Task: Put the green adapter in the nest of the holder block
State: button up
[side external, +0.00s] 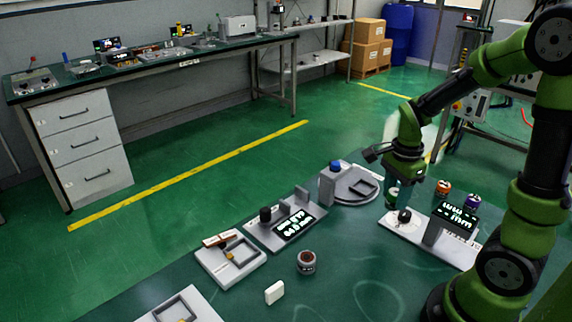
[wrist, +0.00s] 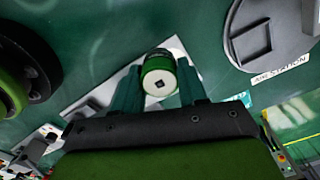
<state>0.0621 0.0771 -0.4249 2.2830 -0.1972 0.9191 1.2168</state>
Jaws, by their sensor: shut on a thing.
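My gripper (wrist: 159,76) is shut on the green adapter (wrist: 158,65), a short green cylinder whose pale end, with a small dark square in it, faces the wrist camera. The teal fingers lie on either side of it. In the side view my gripper (side external: 399,194) is low over the left end of a pale block (side external: 428,238) with a lit display. A dark round part (side external: 404,215) sits on that block just below the fingers. The fingers partly hide the adapter there, and I cannot tell whether it touches the block. Which block is the holder block is not clear.
An orange-topped cylinder (side external: 443,187) and a purple-topped one (side external: 472,202) stand behind the pale block. A round grey station (side external: 352,190) is to its left, then a grey display block (side external: 285,222) and a framed tray (side external: 229,262). A dark round pot (side external: 306,262) and white piece (side external: 274,292) stand in front.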

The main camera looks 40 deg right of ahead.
jog(key=m, duration=0.2)
jog(key=s+f+m, duration=0.1)
jog(key=m, duration=0.1)
jog(key=shift+s+d, duration=0.1)
jog(key=shift+d, duration=0.1)
jog(key=shift+f+m, duration=0.2)
jog(key=shift+m, duration=0.7)
jog(key=shift+d+m, duration=0.1)
jog(key=shift+m, duration=1)
jog(key=w+d, duration=0.2)
jog(key=w, duration=0.2)
jog(key=w+d+f, duration=0.1)
jog(key=w+d, duration=0.2)
jog(key=w, duration=0.1)
jog(key=w+d, duration=0.2)
jog(key=w, duration=0.3)
jog(key=shift+d+f, duration=0.15)
jog(key=shift+f, duration=0.1)
jog(key=shift+w+d+f, duration=0.1)
jog(key=shift+w+d, duration=0.2)
jog(key=shift+w, duration=0.35)
notch_tip(320, 180, down, 2)
jog(key=shift+s+f, duration=0.1)
jog(key=shift+f, duration=0.4)
jog(key=shift+f, duration=0.1)
